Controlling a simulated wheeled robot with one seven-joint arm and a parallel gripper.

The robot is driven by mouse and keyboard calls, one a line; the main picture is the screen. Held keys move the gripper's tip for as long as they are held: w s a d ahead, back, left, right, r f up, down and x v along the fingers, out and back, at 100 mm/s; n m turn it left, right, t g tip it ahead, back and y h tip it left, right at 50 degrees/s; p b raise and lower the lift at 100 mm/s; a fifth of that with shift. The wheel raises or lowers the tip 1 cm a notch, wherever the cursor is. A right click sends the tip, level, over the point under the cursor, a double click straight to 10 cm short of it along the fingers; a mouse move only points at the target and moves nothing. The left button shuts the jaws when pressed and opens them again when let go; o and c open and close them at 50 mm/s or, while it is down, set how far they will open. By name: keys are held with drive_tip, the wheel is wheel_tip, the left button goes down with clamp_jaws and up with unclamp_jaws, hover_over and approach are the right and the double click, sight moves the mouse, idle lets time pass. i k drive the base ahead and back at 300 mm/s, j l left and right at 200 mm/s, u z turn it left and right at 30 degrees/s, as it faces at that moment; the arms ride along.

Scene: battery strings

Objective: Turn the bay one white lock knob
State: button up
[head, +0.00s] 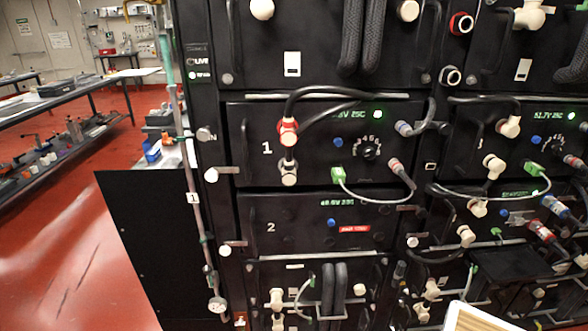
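Bay one is the black module marked "1" (310,160) in the rack, with a lit green display and a numbered dial. A white knob (212,175) sits at its lower left on the rack post. A similar white knob (226,249) sits lower, beside the module marked "2" (290,229). Which way bay one's knob is turned, I cannot tell. My gripper is not in view.
Cables loop across bay one, from a red and white connector (288,132) and a green plug (338,175). A vertical pole (188,150) stands just left of the knobs. A pale slatted object (480,320) shows at the bottom right. Red floor (70,260) is open at left.

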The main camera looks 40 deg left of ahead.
sight(211, 175)
drive_tip(key=j+u, duration=0.1)
drive_tip(key=u, duration=0.25)
drive_tip(key=i+j+u, duration=0.1)
drive_tip(key=u, duration=0.3)
drive_tip(key=i+u, duration=0.15)
drive_tip(key=u, duration=0.6)
drive_tip(key=k+l+u, duration=0.1)
drive_tip(key=u, duration=0.7)
drive_tip(key=k+l, duration=0.05)
